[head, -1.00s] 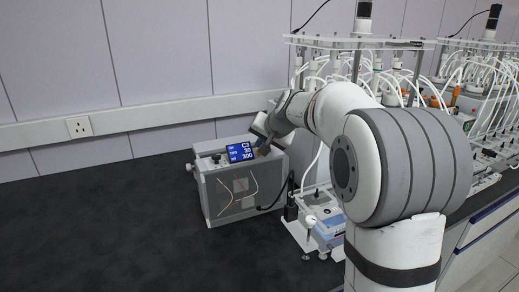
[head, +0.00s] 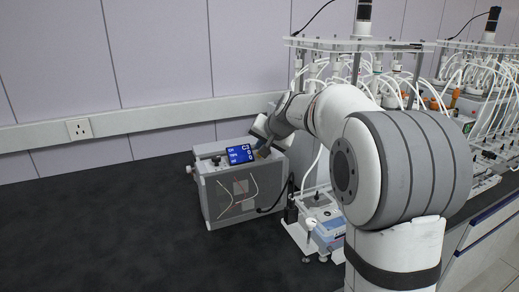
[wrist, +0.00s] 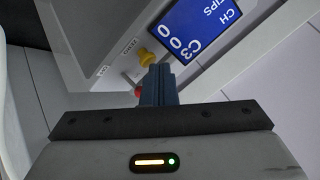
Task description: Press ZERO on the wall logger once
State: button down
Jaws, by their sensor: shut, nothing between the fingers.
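The logger (head: 238,190) is a grey box standing on the dark bench near the wall. Its blue screen (head: 240,154) reads C3 with zeros below; it also shows in the wrist view (wrist: 197,28). In the wrist view a yellow button (wrist: 147,57) lies beside small lettering that looks like ZERO. A red button (wrist: 138,91) is partly hidden by my fingers. My gripper (wrist: 160,70) is shut and empty, its fingertips close to the yellow button. I cannot tell whether they touch it. In the head view my gripper (head: 262,150) is at the logger's top right, partly hidden.
A white instrument (head: 318,215) with tubes stands right of the logger, and racks of tubed bottles (head: 480,90) fill the bench behind my arm. A wall socket (head: 79,128) is at the left. The bench (head: 100,235) left of the logger is clear.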

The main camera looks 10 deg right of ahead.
jog(key=shift+r+p, duration=0.5)
jog(key=shift+r, duration=0.4)
jog(key=shift+r, duration=0.1)
notch_tip(320, 180, up, 5)
jog(key=p, duration=0.3)
jog(key=shift+p, duration=0.4)
jog(key=s+d+f+n+g+h, duration=0.1)
jog(key=s+f, duration=0.3)
jog(key=s, duration=0.8)
jog(key=s+d+f+n+g+h+p, duration=0.1)
jog(key=s+f, duration=0.4)
jog(key=s, duration=0.8)
jog(key=s+d+f+n+g+h, duration=0.1)
jog(key=s+f+g, duration=0.3)
jog(key=s, duration=0.9)
jog(key=shift+s+d+f+n, duration=0.15)
jog(key=shift+d+n, duration=0.4)
jog(key=shift+n, duration=0.25)
